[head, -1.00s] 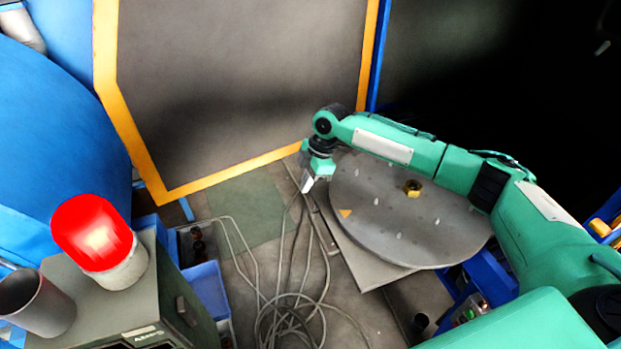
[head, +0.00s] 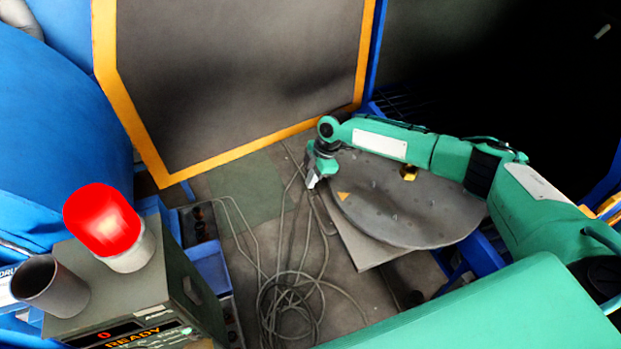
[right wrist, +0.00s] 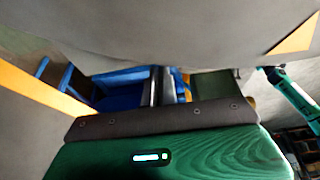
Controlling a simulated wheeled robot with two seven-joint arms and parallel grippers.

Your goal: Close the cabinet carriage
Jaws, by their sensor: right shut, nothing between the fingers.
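A round grey metal turntable (head: 420,215), with an orange triangle mark and a brass nut, sits right of centre in the head view. It looks like the carriage, outside the cabinet. It rests over a grey plate (head: 358,247). The cabinet (head: 225,85) shows as a dark grey panel with an orange edge, behind and left of it. My right gripper (head: 312,182) is shut and empty, pointing down beside the turntable's left edge; contact cannot be told. In the right wrist view my gripper's fingers (right wrist: 160,86) are together, with the turntable's grey surface (right wrist: 200,25) close above.
A control box (head: 120,300) with a red beacon (head: 102,220) and a grey cup (head: 50,287) stands at lower left. Coiled cables (head: 290,305) lie on the floor between it and the turntable. A blue bin (head: 210,265) is beside the box.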

